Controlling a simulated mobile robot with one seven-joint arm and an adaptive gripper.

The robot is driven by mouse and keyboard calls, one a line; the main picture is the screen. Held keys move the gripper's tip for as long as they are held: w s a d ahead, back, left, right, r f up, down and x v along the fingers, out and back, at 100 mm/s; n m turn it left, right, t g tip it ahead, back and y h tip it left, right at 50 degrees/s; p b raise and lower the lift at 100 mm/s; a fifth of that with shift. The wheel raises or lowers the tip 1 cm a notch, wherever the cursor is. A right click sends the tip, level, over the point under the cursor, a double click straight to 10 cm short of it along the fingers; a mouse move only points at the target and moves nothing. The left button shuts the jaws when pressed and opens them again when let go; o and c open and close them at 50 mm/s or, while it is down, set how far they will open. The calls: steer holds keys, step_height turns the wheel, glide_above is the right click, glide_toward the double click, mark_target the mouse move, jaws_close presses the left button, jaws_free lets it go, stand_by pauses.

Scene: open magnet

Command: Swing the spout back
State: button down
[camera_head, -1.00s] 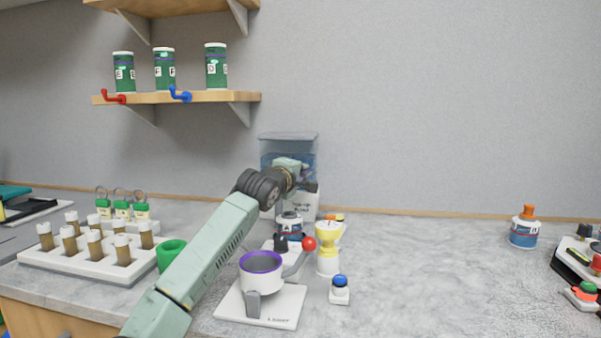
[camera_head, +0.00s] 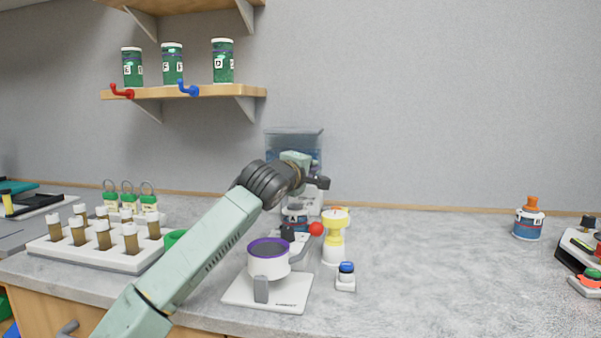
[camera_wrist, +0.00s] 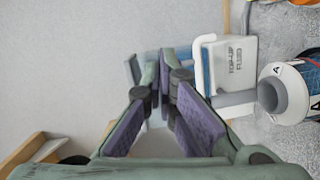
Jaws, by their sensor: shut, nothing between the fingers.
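The fluid tank (camera_head: 294,139) has a clear bluish top and stands at the back of the counter, partly hidden behind my arm. Its white front, lettered "TOP-UP FLUID", shows in the wrist view (camera_wrist: 236,58). My gripper (camera_head: 321,183) is in front of the tank, above jar A (camera_head: 295,216). In the wrist view my gripper (camera_wrist: 163,72) is shut and empty, its fingers beside the tank; I cannot tell if they touch it.
A white stand with a purple-rimmed cup (camera_head: 268,249) and a red-knobbed lever (camera_head: 316,229) is in front. A yellow-and-white item (camera_head: 335,236) and a blue-topped button (camera_head: 346,276) stand beside it. A vial rack (camera_head: 100,250) is left. The right counter is mostly clear.

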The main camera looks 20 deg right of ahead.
steer(key=s, duration=0.4)
steer(key=shift+d+r+b, duration=0.1)
steer(key=shift+r+b, duration=0.25)
steer(key=shift+b, duration=0.05)
